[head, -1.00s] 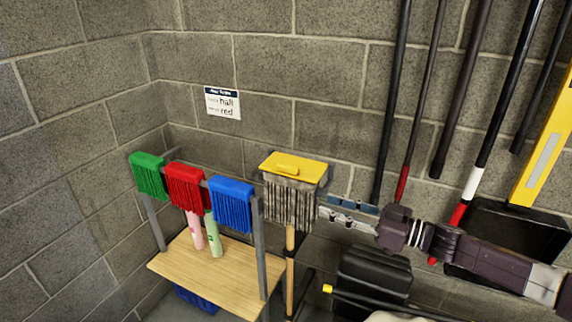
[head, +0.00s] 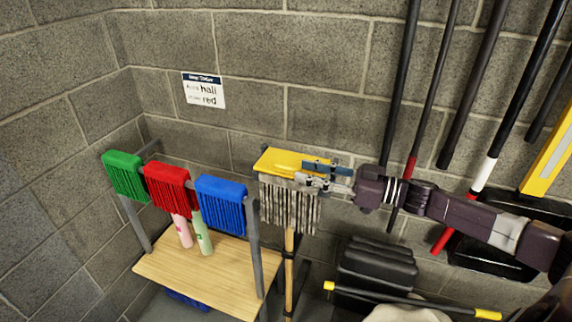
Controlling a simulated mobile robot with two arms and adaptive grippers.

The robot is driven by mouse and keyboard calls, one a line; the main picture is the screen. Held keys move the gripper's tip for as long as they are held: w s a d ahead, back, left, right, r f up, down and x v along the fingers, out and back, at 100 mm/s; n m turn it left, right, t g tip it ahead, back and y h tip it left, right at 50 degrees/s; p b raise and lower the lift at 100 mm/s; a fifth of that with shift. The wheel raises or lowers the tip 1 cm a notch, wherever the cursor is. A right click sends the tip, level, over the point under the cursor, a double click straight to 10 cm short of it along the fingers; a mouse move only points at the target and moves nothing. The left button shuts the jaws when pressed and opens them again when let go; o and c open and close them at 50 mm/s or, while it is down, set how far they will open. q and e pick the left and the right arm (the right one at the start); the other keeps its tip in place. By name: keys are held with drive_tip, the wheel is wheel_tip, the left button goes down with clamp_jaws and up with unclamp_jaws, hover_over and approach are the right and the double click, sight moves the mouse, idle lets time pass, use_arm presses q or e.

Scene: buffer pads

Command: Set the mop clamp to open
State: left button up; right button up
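The mop has a yellow clamp head (head: 272,158) with grey-white strands (head: 288,208) hanging from it and a wooden handle (head: 289,270) below. It stands upright against the block wall, right of the rack. A raised yellow lever lies on top of the clamp, partly covered by my fingers. My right gripper (head: 301,170) comes in from the right, over the clamp's right part. Its two fingers look apart, around or just above the lever; I cannot tell whether they touch it. My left gripper is out of view.
Green (head: 124,176), red (head: 168,187) and blue (head: 222,205) mop heads hang left. Pink (head: 182,232) and green (head: 203,235) bottles stand on a wooden shelf (head: 205,272). Long poles and a black bin (head: 376,270) are right.

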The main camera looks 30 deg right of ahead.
sight(287, 166)
drive_tip(key=p+x, duration=0.1)
drive_tip(key=x, duration=0.3)
drive_tip(key=shift+w+a+r, duration=0.1)
drive_tip(key=shift+w+r, duration=0.05)
drive_tip(key=shift+w, duration=0.05)
drive_tip(key=shift+p+x, duration=0.45)
drive_tip(key=shift+x, duration=0.35)
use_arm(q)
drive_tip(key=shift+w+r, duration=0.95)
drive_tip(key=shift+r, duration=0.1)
use_arm(e)
drive_tip(key=shift+a, duration=0.1)
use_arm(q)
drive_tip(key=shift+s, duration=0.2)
use_arm(e)
drive_tip(key=shift+c, duration=0.4)
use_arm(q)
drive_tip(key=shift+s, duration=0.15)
use_arm(e)
clamp_jaws()
